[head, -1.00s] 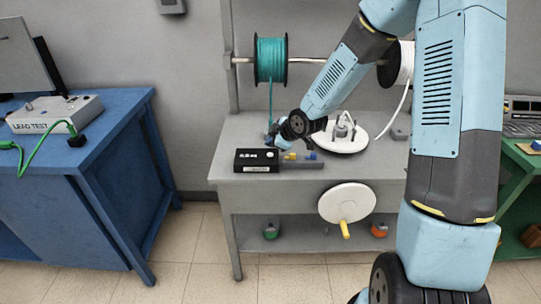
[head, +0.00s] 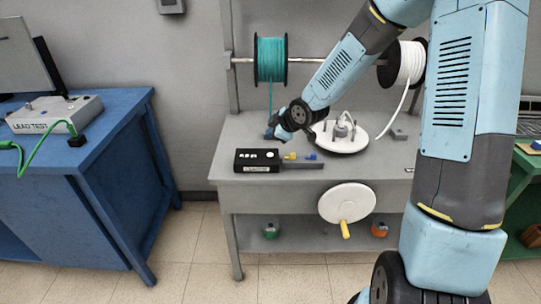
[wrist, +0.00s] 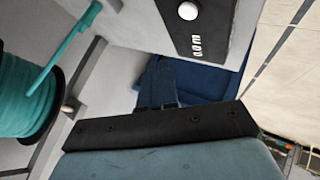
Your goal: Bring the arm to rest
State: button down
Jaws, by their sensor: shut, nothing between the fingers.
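My arm reaches in from the right in the head view. My gripper (head: 272,133) is over the back left of the grey bench (head: 228,150), just behind the black meter box (head: 256,160) and below the teal wire spool (head: 270,60). In the wrist view my gripper (wrist: 158,82) shows as short dark blue fingers past a black bar. It is shut with nothing in it. The teal spool (wrist: 30,95) is at the left of that view, and the black box (wrist: 200,22) is at the top. The exact gap between fingertips and bench is hard to tell.
A white spool (head: 404,62) shares the rod with the teal one. A round white winding stand (head: 345,143) sits right of my wrist. A white crank disc (head: 346,202) is on the bench front. A blue table (head: 100,140) with a lead tester (head: 52,113) stands left.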

jog(key=s+d+r+m+h, duration=0.6)
jog(key=s+d+r+m, duration=0.2)
jog(key=s+d+r, duration=0.5)
jog(key=s+d+r+m, duration=0.2)
jog(key=s+r+m, duration=0.1)
jog(key=s, duration=0.3)
jog(key=s+d+r+m+g, duration=0.1)
jog(key=s+d+r+m, duration=0.2)
jog(key=s, duration=0.4)
jog(key=s+d+r+m, duration=0.2)
jog(key=s+r+m, duration=0.1)
jog(key=s, duration=0.4)
jog(key=shift+d+r, duration=0.35)
jog(key=shift+r, duration=0.25)
jog(key=c, duration=1.8)
grip_release()
jog(key=shift+s, duration=0.1)
